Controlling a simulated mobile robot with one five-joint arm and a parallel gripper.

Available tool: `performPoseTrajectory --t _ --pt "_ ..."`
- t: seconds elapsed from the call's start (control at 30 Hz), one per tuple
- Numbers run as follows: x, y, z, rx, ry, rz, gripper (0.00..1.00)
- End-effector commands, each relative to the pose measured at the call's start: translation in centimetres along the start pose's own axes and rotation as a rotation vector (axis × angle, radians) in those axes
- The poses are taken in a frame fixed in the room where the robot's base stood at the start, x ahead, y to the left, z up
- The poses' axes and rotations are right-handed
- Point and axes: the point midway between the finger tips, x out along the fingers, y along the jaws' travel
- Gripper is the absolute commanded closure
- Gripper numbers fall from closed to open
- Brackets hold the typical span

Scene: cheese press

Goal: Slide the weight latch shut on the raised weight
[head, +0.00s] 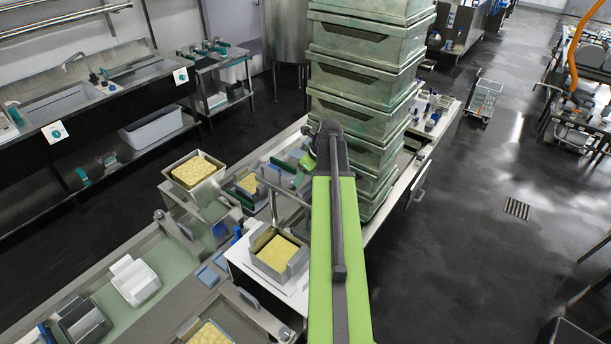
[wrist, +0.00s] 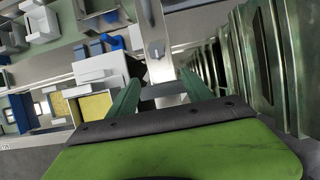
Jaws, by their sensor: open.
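My gripper shows in the wrist view (wrist: 160,88) with its two green fingers spread and nothing held between them. Beyond the fingers stands a pale metal upright (wrist: 155,30) with a small dark spot on it. A grey metal crosspiece lies behind the fingertips. I cannot tell which part is the weight latch or the raised weight. In the head view my arm covers most of the gripper and what lies behind it. A metal box with a yellow cheese block (head: 279,254) sits left of my arm, with a thin metal frame (head: 275,200) rising behind it.
A tall stack of grey-green crates (head: 365,95) stands close to the right of my gripper; crates also fill the right of the wrist view (wrist: 265,60). Another cheese block (head: 194,171) sits in a box farther left. Dark floor (head: 470,230) is open at right.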

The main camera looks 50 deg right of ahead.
Motion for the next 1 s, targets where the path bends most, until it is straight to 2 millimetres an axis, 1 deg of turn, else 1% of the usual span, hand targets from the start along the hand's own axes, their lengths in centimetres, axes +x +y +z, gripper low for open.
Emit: performPoseTrajectory --t 0.03,0.4,0.43,1.0 --pt "0.01 0.01 0.01 0.000 0.000 0.000 0.50" --pt "0.02 0.03 0.02 -0.001 0.000 0.000 0.98" --pt "0.02 0.03 0.02 -0.001 0.000 0.000 1.00" --pt "0.02 0.04 0.03 -0.001 0.000 0.000 1.00"
